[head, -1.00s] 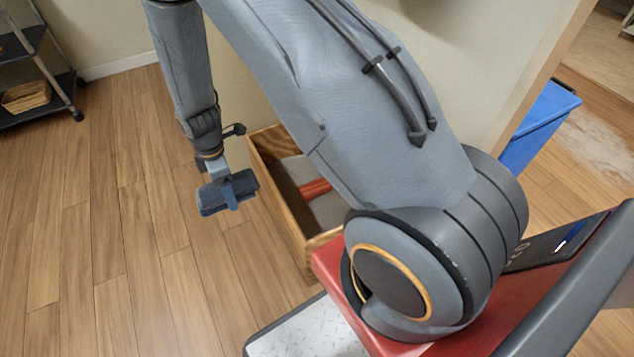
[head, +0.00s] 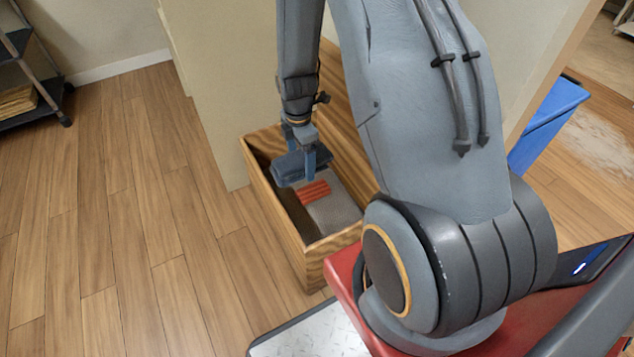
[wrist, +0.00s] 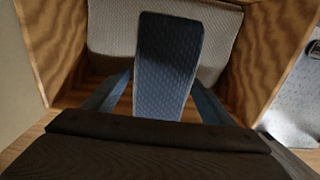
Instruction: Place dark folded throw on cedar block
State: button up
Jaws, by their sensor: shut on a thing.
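The dark folded throw (head: 288,170) is a small blue-grey bundle in the head view. My gripper (head: 309,165) is shut on it and holds it over the far part of an open wooden box. In the wrist view the throw (wrist: 168,65) shows as a long quilted slab between the two fingers (wrist: 160,100). The cedar block (head: 314,191), reddish and ribbed, lies inside the box, just below and right of the throw in the head view. Its far part may be hidden by the throw. I cannot see the block in the wrist view.
The wooden box (head: 283,228) has raised walls around the block. A grey cloth (head: 335,211) lies in it beside the block. A wall panel (head: 205,90) stands behind the box. Open wood floor lies to the left, with a dark shelf rack (head: 22,115) beyond.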

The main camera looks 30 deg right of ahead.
jog(key=d+b, duration=0.1)
jog(key=d, duration=0.3)
jog(key=shift+d, duration=0.1)
notch_tip(320, 180, down, 8)
jog(key=b, duration=0.7)
jog(key=shift+r, duration=0.15)
jog(key=f+b, duration=0.4)
jog(key=shift+a+f+b, duration=0.2)
jog(key=shift+b, duration=0.1)
jog(key=o, duration=1.4)
jog(key=shift+f, duration=0.1)
